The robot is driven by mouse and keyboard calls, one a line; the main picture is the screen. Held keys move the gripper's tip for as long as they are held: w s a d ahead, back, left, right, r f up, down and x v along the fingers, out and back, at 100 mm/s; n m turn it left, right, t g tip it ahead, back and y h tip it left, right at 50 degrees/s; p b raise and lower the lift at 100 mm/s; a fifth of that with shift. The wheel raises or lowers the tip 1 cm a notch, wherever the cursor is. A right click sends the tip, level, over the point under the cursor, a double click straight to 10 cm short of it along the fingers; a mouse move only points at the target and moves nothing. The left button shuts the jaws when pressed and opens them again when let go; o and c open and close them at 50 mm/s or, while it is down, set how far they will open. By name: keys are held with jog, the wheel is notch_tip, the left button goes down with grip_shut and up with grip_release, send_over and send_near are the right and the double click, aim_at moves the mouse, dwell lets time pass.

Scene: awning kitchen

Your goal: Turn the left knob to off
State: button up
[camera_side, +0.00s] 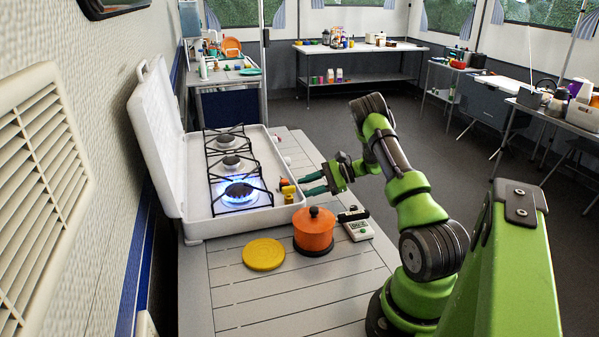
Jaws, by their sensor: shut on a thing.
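The white camping stove (222,222) stands on a slatted table with its lid open. A blue flame (238,188) burns on the near burner; I see no flame on the other burners. My gripper (302,185) is at the stove's front edge, its two teal fingers pointing left and shut on the left knob. The knob is mostly hidden at the fingertips, so its angle cannot be read. Small yellow and orange pieces (288,192) show just left of the fingertips; I cannot tell whether they belong to the knob.
An orange lidded pot (314,232) stands close below my gripper. A yellow disc (264,254) lies left of the pot. A small pale device with a display (356,227) lies right of the pot. The near part of the slatted table (290,310) is clear.

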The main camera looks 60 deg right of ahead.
jog(key=shift+f, duration=0.15)
jog(key=m+g+y, duration=0.1)
jog(key=m, duration=0.2)
jog(key=shift+w+g, duration=0.1)
jog(key=shift+g, duration=0.3)
jog(key=shift+c, duration=0.3)
jog(key=m+y, duration=0.1)
jog(key=m, duration=0.1)
jog(key=m+g+y, duration=0.1)
jog(key=shift+w+d+m+g, duration=0.1)
jog(key=shift+w+m+g, duration=0.1)
jog(key=shift+m+g, duration=0.15)
jog(key=o, duration=1)
jog(key=shift+o, duration=0.2)
jog(key=shift+s+d, duration=0.1)
jog(key=shift+d, duration=0.05)
jog(key=v, duration=1.1)
jog(key=shift+s+d, duration=0.2)
jog(key=shift+d, duration=0.1)
